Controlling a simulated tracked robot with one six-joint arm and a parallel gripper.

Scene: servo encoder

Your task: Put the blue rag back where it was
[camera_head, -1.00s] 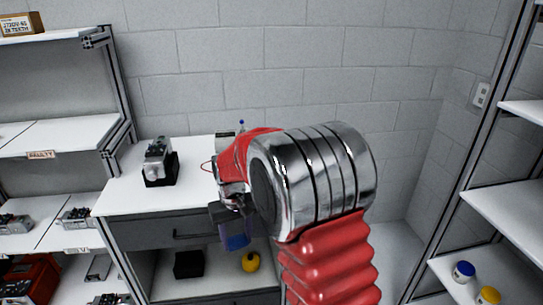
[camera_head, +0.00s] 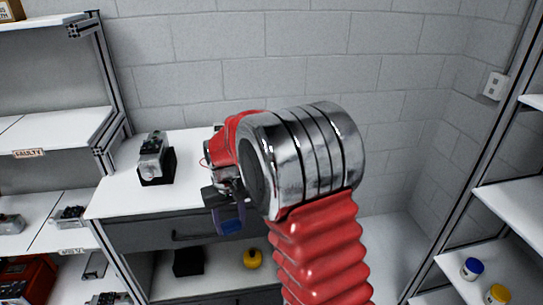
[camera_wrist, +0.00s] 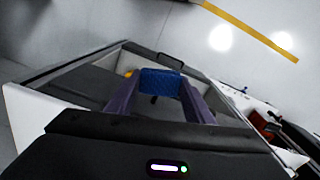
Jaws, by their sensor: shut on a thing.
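The blue rag (camera_head: 230,227) hangs from my gripper (camera_head: 225,208) in the head view, in front of the workbench's dark drawer. In the wrist view, the rag (camera_wrist: 160,82) shows as a textured blue patch between the two purple fingers of my gripper (camera_wrist: 159,90). The gripper is shut on the rag and holds it apart from the benchtop. My arm hides part of the workbench (camera_head: 115,200) in the head view.
A grey device on a black stand (camera_head: 154,160) sits on the benchtop's left. A black box (camera_head: 188,262) and a yellow object (camera_head: 252,258) lie on the lower shelf. Shelving flanks both sides; the right one (camera_head: 515,195) holds blue-capped and yellow-capped jars.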

